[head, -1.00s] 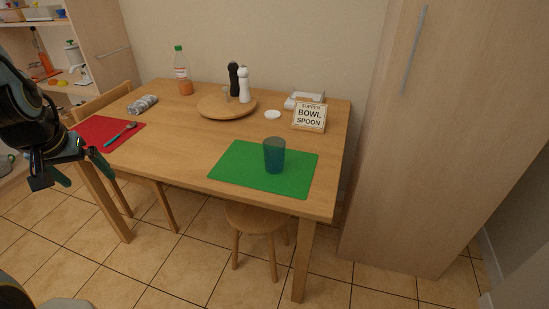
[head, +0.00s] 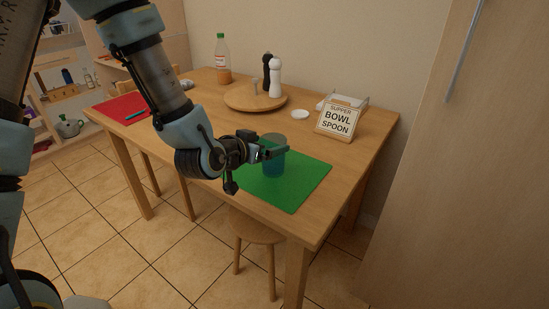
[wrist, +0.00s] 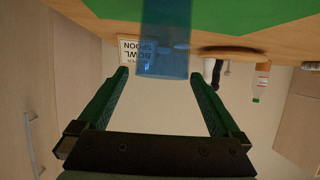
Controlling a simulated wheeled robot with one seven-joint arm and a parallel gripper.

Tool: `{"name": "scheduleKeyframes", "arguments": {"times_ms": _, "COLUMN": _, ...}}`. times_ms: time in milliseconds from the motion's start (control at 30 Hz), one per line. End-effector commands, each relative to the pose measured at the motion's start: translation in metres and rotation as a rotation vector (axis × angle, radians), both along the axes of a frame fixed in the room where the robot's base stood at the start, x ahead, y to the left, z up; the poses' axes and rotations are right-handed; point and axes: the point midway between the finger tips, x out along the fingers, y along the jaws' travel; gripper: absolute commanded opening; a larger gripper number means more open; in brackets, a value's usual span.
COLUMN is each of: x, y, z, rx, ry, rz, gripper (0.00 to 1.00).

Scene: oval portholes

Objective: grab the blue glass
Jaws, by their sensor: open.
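The blue glass (head: 272,158) stands upright on the green placemat (head: 300,188) near the table's front right part. My gripper (head: 272,149) is at the glass's upper part in the head view. In the wrist view, which is upside down, the glass (wrist: 163,40) shows between and just beyond the fingertips of my gripper (wrist: 158,74). The two fingers are apart, with clear space on both sides of the glass there. Whether a finger touches the glass cannot be told.
A sign (head: 339,119) stands behind the placemat. A round wooden board (head: 240,101) holds a black mill (head: 266,70) and a white mill (head: 275,78). A bottle (head: 222,60) stands farther back. A stool (head: 256,232) is under the table's front edge.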

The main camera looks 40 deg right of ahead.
Motion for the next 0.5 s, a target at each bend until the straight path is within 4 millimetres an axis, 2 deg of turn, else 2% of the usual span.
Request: {"name": "scheduleKeyframes", "arguments": {"times_ms": 500, "x": 0.017, "y": -0.042, "z": -0.023, "rx": 0.004, "ry": 0.002, "rz": 0.001, "gripper": 1.00}}
